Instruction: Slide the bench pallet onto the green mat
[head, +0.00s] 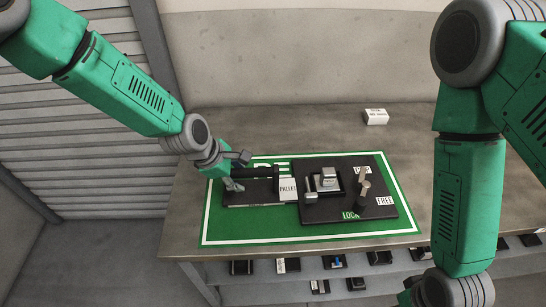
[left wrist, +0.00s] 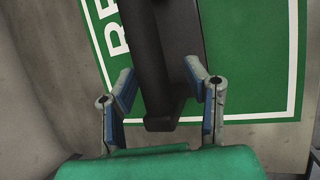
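The bench pallet (head: 335,213) is a black plate with a white PALLET label and a black bar reaching left. It lies over the green mat (head: 240,231), which shows around it on the bench. My left gripper (head: 233,178) is at the bar's left end. In the left wrist view, its blue-padded fingers (left wrist: 160,88) stand apart on either side of the black bar (left wrist: 160,122). A gap shows beside the bar's lower end, so the fingers look open.
The pallet carries a grey block (head: 328,178) and a brown lever (head: 363,187) near LOCK and FREE labels. A small white box (head: 376,117) stands at the back of the bench (head: 230,122). Several small parts sit on a shelf below the front edge. A slatted shutter is at left.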

